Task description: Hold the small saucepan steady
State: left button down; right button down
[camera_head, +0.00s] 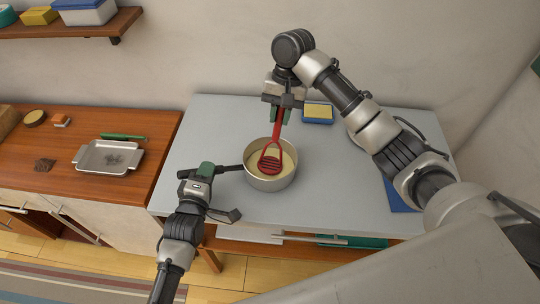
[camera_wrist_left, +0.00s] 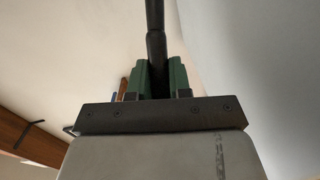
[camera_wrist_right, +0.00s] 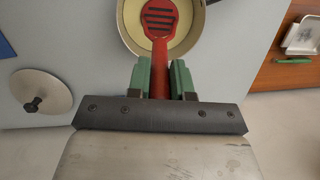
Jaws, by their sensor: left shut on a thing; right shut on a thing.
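The small saucepan (camera_head: 268,181) is a light metal pot on the grey countertop, with pale yellow contents. Its dark handle (camera_head: 229,169) points left. My left gripper (camera_head: 210,171) is shut on the handle; the left wrist view shows the handle (camera_wrist_left: 155,48) between the green finger pads. My right gripper (camera_head: 281,113) is above the pan, shut on a red slotted masher or turner (camera_head: 277,130). Its slotted head is in the pan, also seen in the right wrist view (camera_wrist_right: 159,17). Whether the head touches the pan's bottom is hidden.
A yellow and blue sponge (camera_head: 317,113) lies behind the pan. A round lid with a black knob (camera_wrist_right: 42,91) shows in the right wrist view. A metal tray (camera_head: 108,158) sits on the wooden counter (camera_head: 62,199) at left.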

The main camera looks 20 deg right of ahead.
jog(key=shift+s+a+r+v, duration=0.1)
jog(key=shift+s+a+v, duration=0.15)
jog(key=shift+v, duration=1.3)
jog(key=shift+s+a+r+v, duration=0.1)
jog(key=shift+s+a+v, duration=0.2)
jog(key=shift+v, duration=1.3)
jog(key=shift+s+a+r+v, duration=0.1)
jog(key=shift+a+v, duration=0.25)
jog(key=shift+v, duration=1.2)
pick_arm(q)
jog(key=c, duration=1)
grip_release()
jog(key=shift+o, duration=0.2)
jog(key=shift+s, duration=0.1)
jog(key=f+v, duration=0.1)
jog(key=v, duration=1)
jog(key=shift+s+a+r, duration=0.3)
jog(key=shift+s+r, duration=0.05)
jog(key=shift+r, duration=0.1)
